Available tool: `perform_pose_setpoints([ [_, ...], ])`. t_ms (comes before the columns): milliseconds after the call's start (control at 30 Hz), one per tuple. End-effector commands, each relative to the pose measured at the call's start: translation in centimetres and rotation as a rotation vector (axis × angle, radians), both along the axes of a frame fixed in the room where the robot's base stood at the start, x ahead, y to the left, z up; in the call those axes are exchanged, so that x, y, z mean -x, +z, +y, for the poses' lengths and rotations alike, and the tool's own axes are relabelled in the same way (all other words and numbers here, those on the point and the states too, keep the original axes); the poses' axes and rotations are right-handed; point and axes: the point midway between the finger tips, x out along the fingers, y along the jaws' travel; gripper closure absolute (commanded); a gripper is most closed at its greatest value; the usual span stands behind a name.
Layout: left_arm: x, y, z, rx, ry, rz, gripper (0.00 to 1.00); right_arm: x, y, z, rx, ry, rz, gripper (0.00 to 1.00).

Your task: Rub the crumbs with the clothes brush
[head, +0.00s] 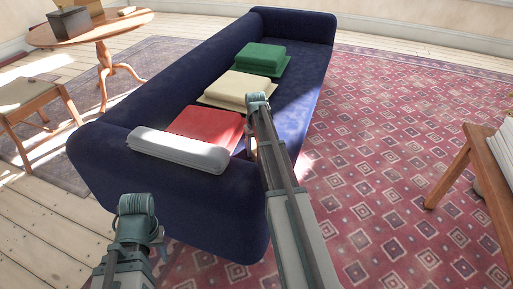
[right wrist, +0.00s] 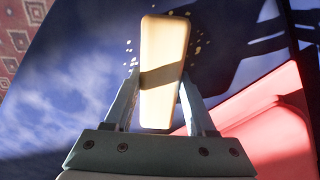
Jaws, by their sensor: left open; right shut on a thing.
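The clothes brush (right wrist: 163,62), a pale wooden block with rounded ends, is between the fingers of my right gripper (right wrist: 161,92), which is shut on it. Crumbs (right wrist: 197,43), small pale specks, lie on the dark blue sofa seat on both sides of the brush's far part. I cannot tell whether the brush touches the seat; its underside is hidden. In the head view my right arm reaches over the sofa (head: 185,87) and hides the brush and crumbs. My left gripper (head: 160,248) is open and low in front of the sofa's near end, partly hidden by its wrist.
The red cushion (right wrist: 262,125) is close to the right gripper. A wooden table (head: 470,165) stands right; the patterned rug (head: 390,150) is clear.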

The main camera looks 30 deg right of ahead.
Motion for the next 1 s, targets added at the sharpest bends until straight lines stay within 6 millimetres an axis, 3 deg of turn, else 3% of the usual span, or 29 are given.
perform_pose_setpoints([
  [1000, 0.0, -0.2, 0.0, 0.000, 0.000, 0.000, 0.50, 3.5, -0.2, 3.9, -0.001, 0.001, 0.001, 0.89],
])
